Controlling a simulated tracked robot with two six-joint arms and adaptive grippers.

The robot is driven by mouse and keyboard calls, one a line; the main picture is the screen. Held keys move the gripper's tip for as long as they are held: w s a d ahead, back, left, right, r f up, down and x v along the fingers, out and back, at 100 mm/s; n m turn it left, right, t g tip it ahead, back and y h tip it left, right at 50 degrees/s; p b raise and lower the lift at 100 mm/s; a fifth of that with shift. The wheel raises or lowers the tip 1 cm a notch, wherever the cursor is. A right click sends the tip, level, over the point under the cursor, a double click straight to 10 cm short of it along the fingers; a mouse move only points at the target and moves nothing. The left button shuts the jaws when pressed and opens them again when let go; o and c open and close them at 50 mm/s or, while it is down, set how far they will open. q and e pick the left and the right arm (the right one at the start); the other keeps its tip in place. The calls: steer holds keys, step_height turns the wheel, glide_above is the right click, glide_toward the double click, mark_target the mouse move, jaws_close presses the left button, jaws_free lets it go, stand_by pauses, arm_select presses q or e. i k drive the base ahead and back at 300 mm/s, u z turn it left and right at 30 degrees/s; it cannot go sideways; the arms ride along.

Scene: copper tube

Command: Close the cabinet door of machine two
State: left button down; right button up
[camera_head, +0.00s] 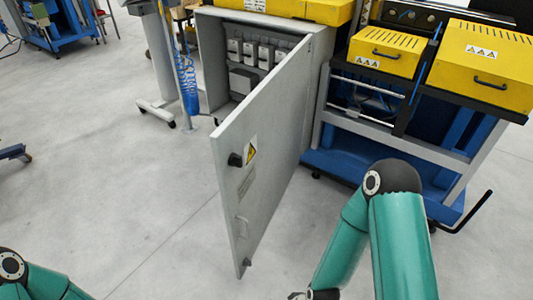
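A grey electrical cabinet (208,60) stands in the middle at the back, with rows of switchgear showing inside. Its grey door (268,150) is wide open and swings out toward me, hinged on the cabinet's right side. Only a link of my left arm shows at the lower left. Its gripper is out of view.
A blue machine frame with yellow boxes (484,66) stands right of the cabinet. A black bent bar (470,214) sticks out at its right. A stand with a coiled blue hose (187,85) is left of the cabinet.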

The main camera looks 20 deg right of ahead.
mark_target(265, 129)
steer(key=z, duration=0.2)
steer(key=i, duration=0.7)
steer(key=z, duration=0.5)
steer(key=k, duration=0.5)
steer(key=u, duration=0.55)
steer(key=i, duration=0.25)
steer(key=u, duration=0.15)
